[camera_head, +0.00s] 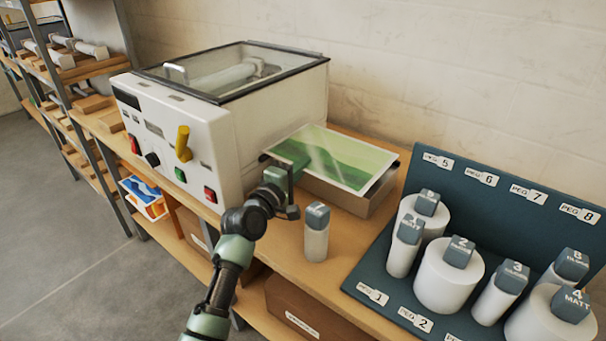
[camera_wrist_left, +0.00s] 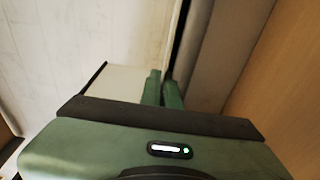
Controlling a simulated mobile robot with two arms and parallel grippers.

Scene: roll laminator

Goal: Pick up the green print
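The green print (camera_head: 347,160), a glossy sheet with pale and dark green bands and a white border, lies flat on the tray (camera_head: 354,200) at the laminator's right side. My left gripper (camera_head: 292,160) is at the print's near-left edge, next to the laminator, and covers that corner. In the left wrist view its two green fingers (camera_wrist_left: 163,90) are nearly together, with the sheet's thin edge running in between them. The exact contact is hidden. My right gripper is not in view.
The white laminator (camera_head: 225,115) stands left of the print. A grey-capped white peg (camera_head: 317,238) stands on the bench just in front of my gripper. A blue peg board (camera_head: 400,285) with several white rolls fills the right. A wall is behind.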

